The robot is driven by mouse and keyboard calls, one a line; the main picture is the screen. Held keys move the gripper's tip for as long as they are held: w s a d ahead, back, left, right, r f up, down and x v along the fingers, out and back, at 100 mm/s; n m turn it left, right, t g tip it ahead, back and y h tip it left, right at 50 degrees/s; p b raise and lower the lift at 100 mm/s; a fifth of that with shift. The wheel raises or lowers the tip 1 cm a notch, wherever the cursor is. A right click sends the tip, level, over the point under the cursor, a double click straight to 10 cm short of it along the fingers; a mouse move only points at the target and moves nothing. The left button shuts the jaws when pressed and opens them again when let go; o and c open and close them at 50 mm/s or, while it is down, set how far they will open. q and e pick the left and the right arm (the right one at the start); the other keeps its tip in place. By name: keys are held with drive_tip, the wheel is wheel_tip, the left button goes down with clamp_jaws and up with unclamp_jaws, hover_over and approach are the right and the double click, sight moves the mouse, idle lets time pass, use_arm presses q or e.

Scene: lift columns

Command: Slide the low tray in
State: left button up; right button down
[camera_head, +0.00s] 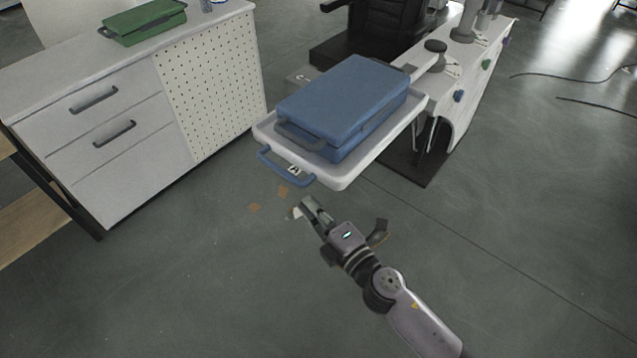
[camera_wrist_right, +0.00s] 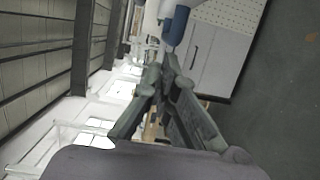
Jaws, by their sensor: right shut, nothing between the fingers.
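The low tray (camera_head: 345,182) is white with a blue handle (camera_head: 285,167) at its near end and a small label marked A. It sticks out from the white column unit in the head view. A blue case (camera_head: 345,97) lies on it. My right gripper (camera_head: 306,205) is shut and empty, just in front of and below the handle, apart from it. In the right wrist view the closed fingers (camera_wrist_right: 160,75) point toward a blue piece (camera_wrist_right: 177,25), which looks like the handle. My left gripper is not in view.
A white cabinet (camera_head: 100,140) with drawers stands at the left, with a green case (camera_head: 143,22) on top. A black chair (camera_head: 375,30) is behind the tray. Small brown scraps (camera_head: 283,191) lie on the floor. The floor at the front is clear.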

sight(359, 153)
drive_tip(key=shift+w+d, duration=0.25)
drive_tip(key=shift+w, duration=1.05)
drive_tip(key=shift+w+d, duration=0.25)
drive_tip(key=shift+w, duration=1)
drive_tip(key=shift+w, duration=0.1)
drive_tip(key=w+d+b, duration=0.1)
drive_tip(key=w+d, duration=0.2)
drive_tip(key=w+d+b, duration=0.1)
drive_tip(key=w+d, duration=0.2)
drive_tip(key=w, duration=0.1)
drive_tip(key=w+d+b, duration=0.1)
drive_tip(key=w+d, duration=0.2)
drive_tip(key=w, duration=0.1)
drive_tip(key=shift+w+d, duration=0.4)
drive_tip(key=shift+w, duration=0.25)
